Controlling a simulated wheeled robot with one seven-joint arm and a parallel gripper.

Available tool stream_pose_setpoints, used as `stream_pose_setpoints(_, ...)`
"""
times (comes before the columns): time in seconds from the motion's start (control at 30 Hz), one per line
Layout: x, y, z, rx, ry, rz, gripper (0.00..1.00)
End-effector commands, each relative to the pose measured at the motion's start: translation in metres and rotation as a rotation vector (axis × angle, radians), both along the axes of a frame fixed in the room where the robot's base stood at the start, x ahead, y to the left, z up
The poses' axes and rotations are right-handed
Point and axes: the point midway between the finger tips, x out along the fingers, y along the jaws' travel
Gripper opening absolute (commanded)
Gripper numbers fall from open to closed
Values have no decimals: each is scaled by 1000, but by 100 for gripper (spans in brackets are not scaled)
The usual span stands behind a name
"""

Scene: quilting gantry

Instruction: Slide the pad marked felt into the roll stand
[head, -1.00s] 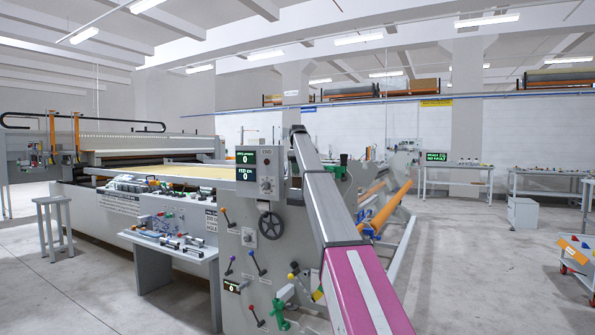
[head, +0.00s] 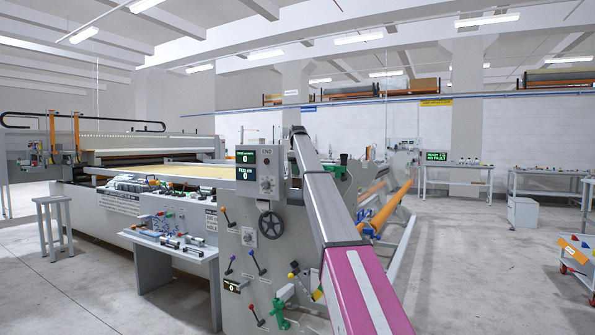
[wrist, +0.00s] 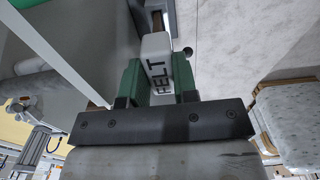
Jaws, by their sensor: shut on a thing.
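The pad marked felt (wrist: 156,44) is a pale block with the dark word FELT on its face. In the wrist view my gripper (wrist: 157,72) has its green fingers shut on the pad's two sides. The pad's far end reaches close to a dark slot-like part (wrist: 141,14) beside a grey panel; I cannot tell whether it is inside or touching. The roll stand seems to be the grey frame with orange rolls (head: 390,209) right of my arm in the head view. My arm hides part of it, and the gripper and pad cannot be made out there.
A grey machine end panel with a black handwheel (head: 270,225) and coloured levers stands left of my arm. A small table (head: 178,245) with fittings stands before the machine. A white cart (head: 578,262) is at far right. The floor (head: 470,280) between is clear.

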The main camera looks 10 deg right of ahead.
Motion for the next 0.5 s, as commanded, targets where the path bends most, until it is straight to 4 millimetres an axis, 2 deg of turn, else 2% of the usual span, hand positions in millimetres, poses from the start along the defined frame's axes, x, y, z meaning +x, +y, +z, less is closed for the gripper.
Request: stream_pose_setpoints(0.5,0,0,-11,0,0,0,0)
